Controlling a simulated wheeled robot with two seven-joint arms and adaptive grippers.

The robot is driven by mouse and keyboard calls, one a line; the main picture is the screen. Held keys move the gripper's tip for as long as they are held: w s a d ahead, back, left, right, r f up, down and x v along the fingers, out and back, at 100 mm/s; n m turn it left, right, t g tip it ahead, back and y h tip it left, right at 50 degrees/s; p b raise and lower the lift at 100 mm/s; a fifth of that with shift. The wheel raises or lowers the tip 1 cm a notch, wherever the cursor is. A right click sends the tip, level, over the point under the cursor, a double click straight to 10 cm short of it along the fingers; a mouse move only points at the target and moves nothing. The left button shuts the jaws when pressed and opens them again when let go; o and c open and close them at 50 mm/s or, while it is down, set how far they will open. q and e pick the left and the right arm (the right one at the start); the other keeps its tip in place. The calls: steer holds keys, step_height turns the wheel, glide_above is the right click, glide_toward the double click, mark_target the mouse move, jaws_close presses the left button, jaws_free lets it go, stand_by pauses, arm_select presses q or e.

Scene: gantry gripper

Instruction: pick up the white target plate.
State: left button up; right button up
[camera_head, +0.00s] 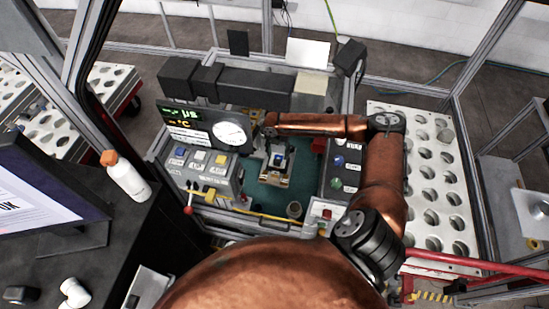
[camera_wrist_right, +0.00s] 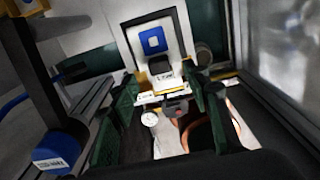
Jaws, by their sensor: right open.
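A white plate with a blue square (camera_wrist_right: 152,42) stands ahead of my right gripper in the right wrist view. In the head view the small white and blue plate (camera_head: 279,157) sits in a light block on the green work surface. My right gripper (camera_head: 269,131) is at the end of the copper arm, close behind the plate in the picture; its fingers are hard to make out there. In the wrist view its dark green fingers (camera_wrist_right: 166,97) are spread, with the plate beyond the tips and a small white labelled block between them. My left gripper is not in view.
A gauge panel (camera_head: 206,126) and a button box (camera_head: 205,171) stand left of the plate, with another button box (camera_head: 341,175) to the right. A white bottle (camera_head: 127,178) stands on the dark desk at left. Perforated white racks (camera_head: 432,190) lie at right.

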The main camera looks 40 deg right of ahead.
mark_target(277, 160)
steer(key=shift+s+a+f, duration=0.15)
steer(key=shift+s+f, duration=0.05)
steer(key=shift+f, duration=0.4)
steer(key=f, duration=0.2)
steer(key=w+f+p, duration=0.1)
steer(key=f, duration=0.1)
steer(key=shift+s+f, duration=0.25)
steer(key=shift+f, duration=0.1)
jaws_close()
